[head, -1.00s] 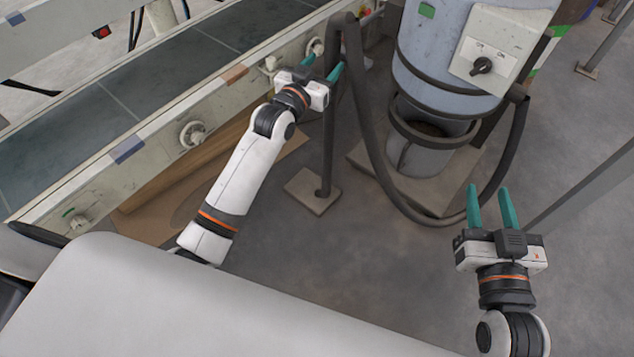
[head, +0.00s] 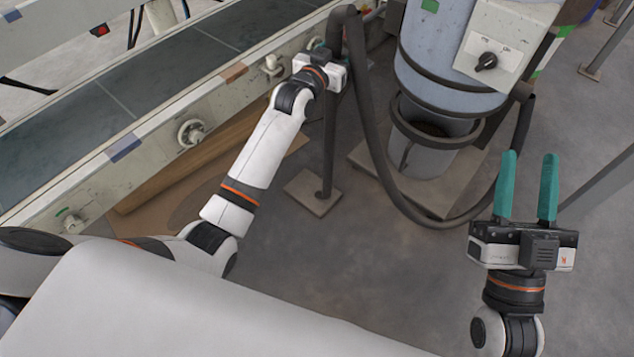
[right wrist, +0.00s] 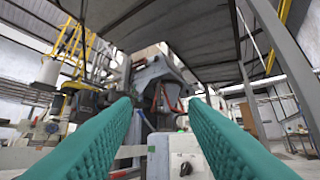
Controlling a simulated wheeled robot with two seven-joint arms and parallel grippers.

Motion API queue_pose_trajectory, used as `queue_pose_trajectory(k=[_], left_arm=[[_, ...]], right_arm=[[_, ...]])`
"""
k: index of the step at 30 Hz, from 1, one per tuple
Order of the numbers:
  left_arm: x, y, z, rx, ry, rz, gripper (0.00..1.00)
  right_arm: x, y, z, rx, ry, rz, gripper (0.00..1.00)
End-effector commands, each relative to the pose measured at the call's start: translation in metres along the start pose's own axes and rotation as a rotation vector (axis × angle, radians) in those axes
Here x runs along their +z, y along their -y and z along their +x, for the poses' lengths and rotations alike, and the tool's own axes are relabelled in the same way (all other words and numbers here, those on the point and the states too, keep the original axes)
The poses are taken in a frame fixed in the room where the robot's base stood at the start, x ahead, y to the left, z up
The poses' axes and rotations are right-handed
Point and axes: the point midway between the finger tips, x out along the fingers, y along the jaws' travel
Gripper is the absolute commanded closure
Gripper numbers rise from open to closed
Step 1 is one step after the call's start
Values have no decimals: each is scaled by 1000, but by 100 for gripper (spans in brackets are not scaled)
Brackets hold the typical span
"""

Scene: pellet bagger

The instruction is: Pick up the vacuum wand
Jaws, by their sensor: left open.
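The vacuum wand (head: 330,130) looks like a dark upright tube with a hooked top, standing over a small square base plate (head: 314,192). I cannot clearly tell the wand from its stand. A dark hose (head: 374,140) loops from its top to the blue-grey vacuum canister (head: 450,50). My left gripper (head: 322,46) is open at the upper part of the tube; its fingers are mostly hidden, and I cannot tell whether they touch it. My right gripper (head: 527,157) is open and empty, in front of and right of the canister. Its two teal fingers also fill the right wrist view (right wrist: 160,105).
A conveyor (head: 160,75) with a pale side rail and knobs runs along the left. Brown cardboard (head: 150,190) lies on the floor below it. A grey post (head: 600,180) stands at the right.

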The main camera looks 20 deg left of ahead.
Motion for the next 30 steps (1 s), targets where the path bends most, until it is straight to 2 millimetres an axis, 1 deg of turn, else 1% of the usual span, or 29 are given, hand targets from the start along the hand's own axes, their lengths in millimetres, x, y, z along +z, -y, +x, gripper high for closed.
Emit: queue_pose_trajectory(k=[4,12,13,14,21,25,30], left_arm=[[0,0,0,0,0,0,44],[0,0,0,0,0,-1,88],[0,0,0,0,0,-1,93],[3,0,0,0,7,1,95],[4,0,0,0,6,1,95],[7,0,0,0,6,1,95],[19,0,0,0,7,1,95]], right_arm=[[0,0,0,0,-1,0,60],[0,0,0,0,-3,0,60],[0,0,0,0,-3,0,60],[0,0,0,0,-3,0,60],[0,0,0,0,-5,0,60],[-3,0,1,-1,-24,0,60],[-18,3,0,-6,-136,-5,60]])
